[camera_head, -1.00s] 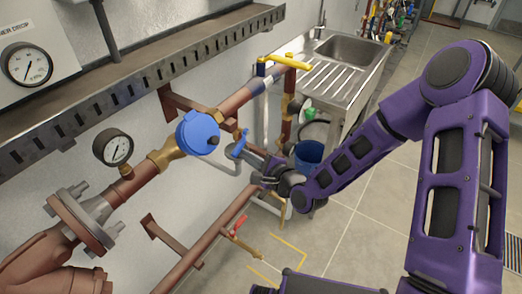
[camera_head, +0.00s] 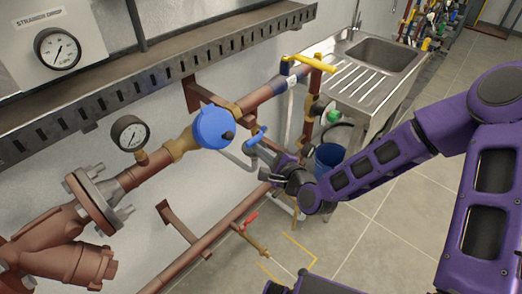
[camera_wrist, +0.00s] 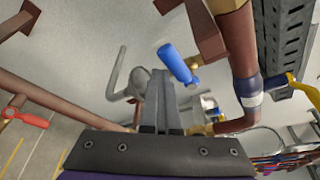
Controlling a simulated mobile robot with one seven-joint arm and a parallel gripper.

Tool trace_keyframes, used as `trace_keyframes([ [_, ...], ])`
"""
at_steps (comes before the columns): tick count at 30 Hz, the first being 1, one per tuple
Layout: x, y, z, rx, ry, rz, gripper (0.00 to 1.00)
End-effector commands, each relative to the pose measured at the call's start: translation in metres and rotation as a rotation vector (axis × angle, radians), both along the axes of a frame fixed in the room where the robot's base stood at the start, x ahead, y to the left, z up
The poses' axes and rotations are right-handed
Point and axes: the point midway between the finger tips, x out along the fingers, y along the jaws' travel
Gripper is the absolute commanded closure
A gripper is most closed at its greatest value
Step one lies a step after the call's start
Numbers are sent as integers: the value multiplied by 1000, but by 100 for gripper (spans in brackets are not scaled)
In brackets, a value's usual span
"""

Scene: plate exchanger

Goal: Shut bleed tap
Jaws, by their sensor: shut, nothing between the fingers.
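A small tap with a blue lever handle (camera_head: 256,137) sits on the pipework just right of the round blue cap. The blue handle also shows in the wrist view (camera_wrist: 177,63), up and right of my fingertips. My gripper (camera_head: 264,151) is shut and empty, close beside this handle. In the wrist view its fingers (camera_wrist: 160,78) are together, with their tips next to the handle; I cannot tell whether they touch it. A red-handled tap (camera_head: 250,219) on the lower pipe also shows in the wrist view (camera_wrist: 25,118). No label shows which is the bleed tap.
The round blue cap (camera_head: 213,128) and a pressure gauge (camera_head: 131,133) are on the sloping pipe to the left. A yellow lever (camera_head: 310,64) is above. A sink (camera_head: 380,54) and a blue bucket (camera_head: 328,158) stand behind my arm. Floor to the right is open.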

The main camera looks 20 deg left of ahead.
Motion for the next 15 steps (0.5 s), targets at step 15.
trace_keyframes([
  [15,-12,-13,10,10,-10,7,100],
])
